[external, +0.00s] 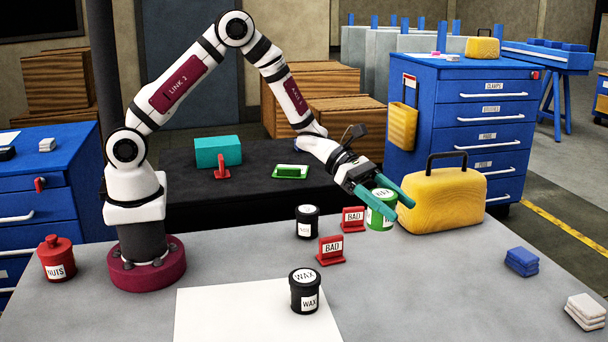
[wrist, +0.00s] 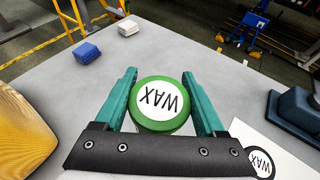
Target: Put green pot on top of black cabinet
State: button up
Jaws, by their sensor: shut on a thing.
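The green pot (external: 381,216), with a white WAX label on its lid, is between the teal fingers of my gripper (external: 403,210). In the wrist view the fingers of my gripper (wrist: 159,75) lie along both sides of the round green pot (wrist: 137,119), shut on it. The pot looks upright or slightly tilted, near the grey table; I cannot tell whether its base touches. The black cabinet (external: 185,212) stands behind the table, left of the gripper. Its flat top carries a teal block and a green-framed item; its front is mostly hidden.
The yellow case (external: 445,195) stands close right of the pot. Two red BAD signs (external: 330,250) and two black WAX pots (external: 305,291) stand to its left. A red NUTS pot (external: 57,259) is far left. Blue and white blocks (external: 521,262) lie right.

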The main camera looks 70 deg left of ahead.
jog(key=w+a+r+n+t+y, duration=0.25)
jog(key=w+a+n+y, duration=0.25)
jog(key=a, duration=1)
jog(key=w+a+r+n+t+y, duration=0.1)
jog(key=w+a+n+t+y, duration=0.4)
jog(key=a, duration=1)
jog(key=s+a+r+n+g+y, duration=0.2)
jog(key=a+n+y, duration=0.3)
jog(key=a, duration=1.2)
jog(key=a+f, duration=0.2)
jog(key=a, duration=0.1)
jog(key=a+f, duration=0.2)
jog(key=a, duration=0.2)
jog(key=a+f, duration=0.3)
jog(key=a, duration=0.1)
jog(key=shift+s+a, duration=0.15)
jog(key=shift+s, duration=0.25)
jog(key=shift+f, duration=2)
